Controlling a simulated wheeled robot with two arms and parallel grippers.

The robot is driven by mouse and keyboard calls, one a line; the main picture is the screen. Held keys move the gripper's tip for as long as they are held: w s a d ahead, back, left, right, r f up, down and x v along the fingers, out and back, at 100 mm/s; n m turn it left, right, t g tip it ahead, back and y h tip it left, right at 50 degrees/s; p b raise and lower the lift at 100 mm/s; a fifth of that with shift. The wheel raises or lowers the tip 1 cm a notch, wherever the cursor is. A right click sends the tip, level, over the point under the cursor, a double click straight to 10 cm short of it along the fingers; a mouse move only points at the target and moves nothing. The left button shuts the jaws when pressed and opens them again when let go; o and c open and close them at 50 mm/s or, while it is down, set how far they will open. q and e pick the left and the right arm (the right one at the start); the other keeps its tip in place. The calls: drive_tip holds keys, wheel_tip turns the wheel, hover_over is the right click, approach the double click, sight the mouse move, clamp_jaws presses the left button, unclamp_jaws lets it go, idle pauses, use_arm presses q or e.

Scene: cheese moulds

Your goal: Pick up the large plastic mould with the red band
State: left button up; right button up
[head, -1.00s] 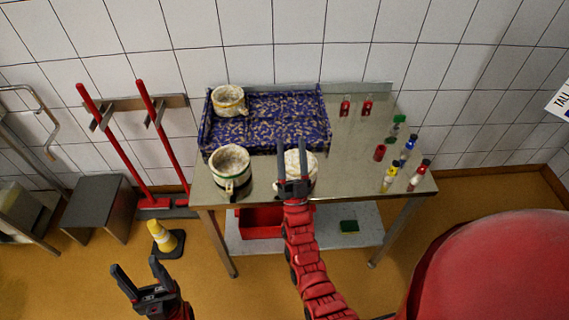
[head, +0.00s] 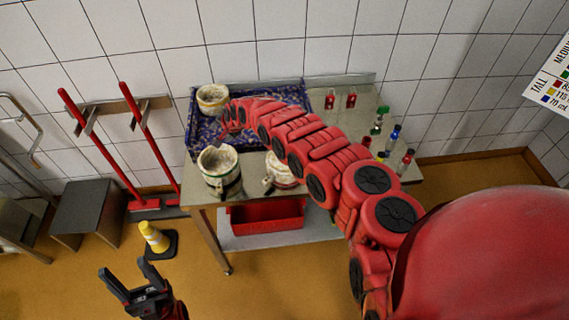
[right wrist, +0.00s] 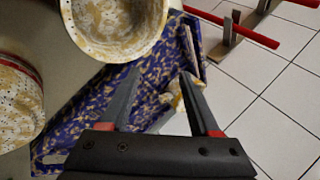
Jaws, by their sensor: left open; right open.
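The red-banded mould (head: 276,178), white and tan with a handle, stands at the table's front, partly hidden by my right arm. Its red band shows at the left of the right wrist view (right wrist: 15,110). A green-banded mould (head: 219,179) stands left of it; its open top fills the upper part of the right wrist view (right wrist: 112,18). A third, yellow-banded mould (head: 211,101) sits on the patterned tray. My right gripper (right wrist: 163,74) is open and empty over the tray, near the green-banded mould. My left gripper (head: 124,271) is open and empty above the floor.
The steel table (head: 260,197) carries the blue and gold tray (head: 199,146) at the back left. Several small bottles (head: 404,162) stand at the right. A red bin (head: 268,216) is on the lower shelf. A yellow cone (head: 154,237) stands on the floor.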

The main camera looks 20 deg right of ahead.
drive_tip(key=s+d+r+m+g+h, duration=0.25)
drive_tip(key=s+d+g, duration=0.55)
drive_tip(key=s, duration=0.7)
drive_tip(key=t+b, duration=0.1)
drive_tip(key=b, duration=0.5)
hover_over(267, 179)
wheel_tip(267, 179, down, 7)
drive_tip(key=shift+f, duration=0.2)
drive_tip(key=shift+w+p, duration=0.1)
drive_tip(key=shift+p, duration=0.65)
wheel_tip(267, 179, down, 2)
drive_tip(key=shift+f+p, duration=0.1)
drive_tip(key=shift+p, duration=0.35)
drive_tip(key=shift+f+p, duration=0.3)
drive_tip(key=shift+f, duration=0.55)
drive_tip(key=shift+f+p, duration=0.55)
drive_tip(key=shift+p, duration=0.05)
wheel_tip(267, 179, down, 3)
drive_tip(key=shift+r, duration=0.2)
drive_tip(key=shift+f, duration=0.7)
drive_tip(key=shift+d, duration=0.1)
